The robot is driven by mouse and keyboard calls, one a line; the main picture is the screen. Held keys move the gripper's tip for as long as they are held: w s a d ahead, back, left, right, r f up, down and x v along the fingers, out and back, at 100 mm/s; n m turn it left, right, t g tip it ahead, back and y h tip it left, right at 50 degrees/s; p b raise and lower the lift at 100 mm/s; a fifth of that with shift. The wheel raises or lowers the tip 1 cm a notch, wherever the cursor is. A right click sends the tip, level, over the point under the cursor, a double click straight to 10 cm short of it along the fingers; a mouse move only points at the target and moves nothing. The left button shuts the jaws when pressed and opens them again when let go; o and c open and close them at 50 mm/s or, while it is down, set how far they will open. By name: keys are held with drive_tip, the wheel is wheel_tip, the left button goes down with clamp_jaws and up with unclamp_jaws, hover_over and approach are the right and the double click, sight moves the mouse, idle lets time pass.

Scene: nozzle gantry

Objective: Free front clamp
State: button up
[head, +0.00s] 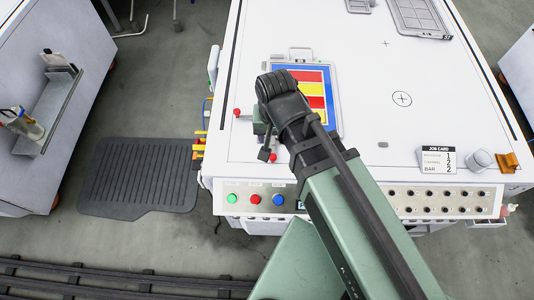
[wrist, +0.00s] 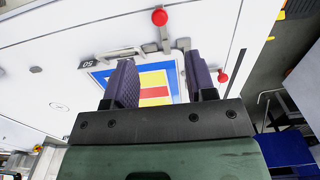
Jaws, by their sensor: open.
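The front clamp's red knob (wrist: 160,17) shows at the top of the wrist view, on a grey bracket at the near edge of the screen frame. The same red knob (head: 274,157) shows in the head view just in front of my wrist. I cannot tell its lock state. A second red knob (head: 236,113) is at the frame's left; it also shows in the wrist view (wrist: 223,77). The blue, red and yellow frame (head: 301,66) lies flat on the table. My gripper (wrist: 162,58) is open, its fingers above the frame, apart from the front knob. In the head view my arm hides much of it.
The white table (head: 350,60) has clear room right of the frame. A job card (head: 438,160), a grey cylinder (head: 479,159) and an orange block (head: 508,162) stand at the front right. Coloured buttons (head: 255,199) line the front edge. A grey tray (head: 419,17) lies at the back.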

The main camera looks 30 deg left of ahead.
sight(273, 155)
wheel_tip(273, 155, down, 11)
drive_tip(key=b, duration=1)
drive_tip(key=shift+r, duration=0.15)
drive_tip(key=shift+r, duration=0.15)
drive_tip(key=shift+c, duration=0.3)
clamp_jaws()
